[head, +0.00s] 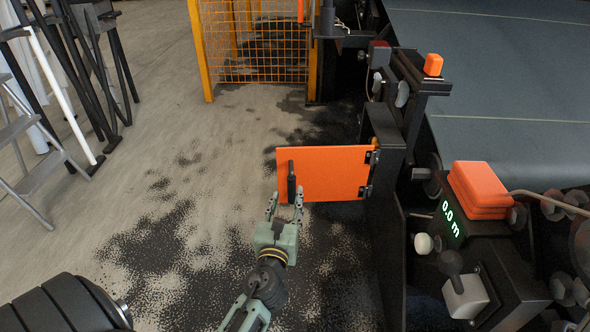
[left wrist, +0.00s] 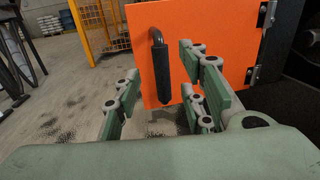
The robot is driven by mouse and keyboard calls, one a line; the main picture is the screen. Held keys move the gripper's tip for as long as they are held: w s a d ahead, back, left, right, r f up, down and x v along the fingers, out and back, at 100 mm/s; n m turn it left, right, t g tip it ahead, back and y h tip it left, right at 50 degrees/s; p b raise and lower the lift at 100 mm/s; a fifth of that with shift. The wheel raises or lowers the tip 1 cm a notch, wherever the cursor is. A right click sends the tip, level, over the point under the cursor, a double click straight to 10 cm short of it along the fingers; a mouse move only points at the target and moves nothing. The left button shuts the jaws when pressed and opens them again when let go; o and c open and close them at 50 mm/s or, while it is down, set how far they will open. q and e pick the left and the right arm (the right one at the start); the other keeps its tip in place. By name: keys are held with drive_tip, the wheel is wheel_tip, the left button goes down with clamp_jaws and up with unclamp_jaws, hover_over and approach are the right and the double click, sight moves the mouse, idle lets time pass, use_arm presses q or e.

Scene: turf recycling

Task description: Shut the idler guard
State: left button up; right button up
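The idler guard (head: 330,172) is an orange panel hinged at its right edge to the dark machine frame. It stands swung out to the left, over the floor. It fills the upper middle of the left wrist view (left wrist: 210,25). Its black bar handle (head: 291,182) is upright near the free left edge. My left gripper (head: 286,205) is open just in front of the handle. In the left wrist view the handle (left wrist: 161,72) hangs between the spread fingers, with no clear contact. My right gripper is in neither view.
The machine's control box with a green display (head: 451,219) and an orange block (head: 479,188) stands right of the guard. A yellow mesh fence (head: 255,45) is behind. A step ladder (head: 30,150) and a black roll (head: 62,305) are at left. Crumb-strewn floor between them is open.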

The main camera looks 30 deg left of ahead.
sight(291, 185)
use_arm(q)
drive_tip(key=shift+w+a, duration=0.1)
drive_tip(key=shift+w, duration=0.35)
drive_tip(key=b+x, duration=0.1)
drive_tip(key=x, duration=0.5)
drive_tip(key=shift+w+a+r, duration=0.1)
drive_tip(key=shift+w+a, duration=0.1)
drive_tip(key=shift+w, duration=0.15)
clamp_jaws()
